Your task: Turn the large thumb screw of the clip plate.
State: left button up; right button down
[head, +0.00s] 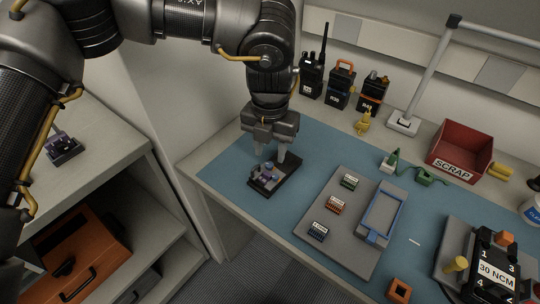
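A dark clip plate (287,185) lies on the blue mat, towards its left end. A small greyish-purple thumb screw (267,170) stands up from it; its exact shape is too small to make out. My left gripper (270,156) points down just above the plate. Its two fingers are apart, one on each side of the space over the screw, and I see nothing gripped between them. I cannot tell whether a fingertip touches the screw. My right gripper is not in view.
A grey tray (340,205) with small labelled blocks and a blue frame lies right of the plate. Radios (342,85) stand along the back. A red scrap bin (462,148) and a black 30 NCM device (492,262) are at the right. A similar dark part (63,150) sits on the left shelf.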

aim_at(269, 165)
pick_arm(q)
jog(key=shift+f, duration=1.45)
jog(key=shift+c, duration=0.2)
grip_shut()
